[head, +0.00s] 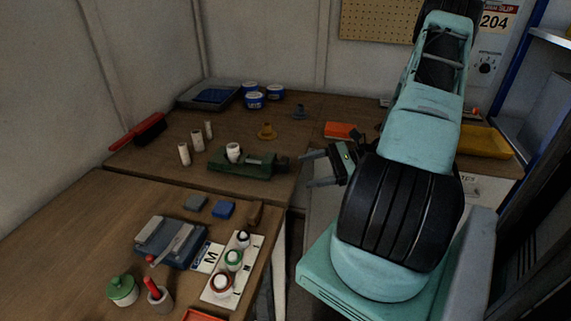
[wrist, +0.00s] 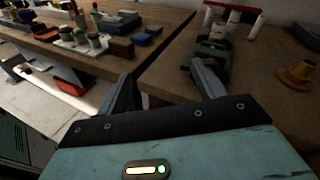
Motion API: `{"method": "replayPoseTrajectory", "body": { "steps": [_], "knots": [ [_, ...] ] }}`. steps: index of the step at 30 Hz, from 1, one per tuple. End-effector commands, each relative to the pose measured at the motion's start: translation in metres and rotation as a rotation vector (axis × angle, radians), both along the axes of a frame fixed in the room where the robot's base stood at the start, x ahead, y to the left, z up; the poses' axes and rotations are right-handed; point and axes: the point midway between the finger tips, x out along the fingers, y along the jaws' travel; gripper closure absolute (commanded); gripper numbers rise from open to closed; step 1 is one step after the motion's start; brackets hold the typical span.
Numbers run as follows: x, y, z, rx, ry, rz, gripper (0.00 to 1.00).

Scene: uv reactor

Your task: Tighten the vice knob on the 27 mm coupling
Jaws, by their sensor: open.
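A green vice (head: 235,166) stands on the wooden bench, with a white coupling (head: 233,152) upright in its jaws. The vice's dark knob (head: 282,162) is at its right end. My gripper (head: 305,170) is open and empty, just right of the knob and apart from it, near the bench edge. In the wrist view the vice (wrist: 212,48) lies beyond my right finger, which hides part of its near end, so the knob is not clear there. The coupling's size marking cannot be read.
Several white cylinders (head: 197,141) stand left of the vice. The front table holds a blue-grey device (head: 170,243) and a white card (head: 218,285) with jars. A gap separates the tables at right.

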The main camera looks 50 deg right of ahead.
Motion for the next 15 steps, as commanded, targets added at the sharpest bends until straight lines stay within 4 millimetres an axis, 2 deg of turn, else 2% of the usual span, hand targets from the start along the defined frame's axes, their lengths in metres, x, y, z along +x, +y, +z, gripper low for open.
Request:
{"method": "replayPoseTrajectory", "body": {
  "steps": [1, 3, 6, 11, 15],
  "knots": [
    [-0.014, -0.019, -0.008, 0.045, -0.011, -0.106, 0.31],
    [-0.030, -0.040, -0.016, 0.088, -0.029, -0.222, 0.31],
    [-0.049, -0.059, -0.025, 0.133, -0.050, -0.342, 0.31],
    [-0.063, -0.072, -0.032, 0.160, -0.067, -0.428, 0.31],
    [-0.054, -0.069, -0.031, 0.164, -0.069, -0.434, 0.31]
  ]
}}
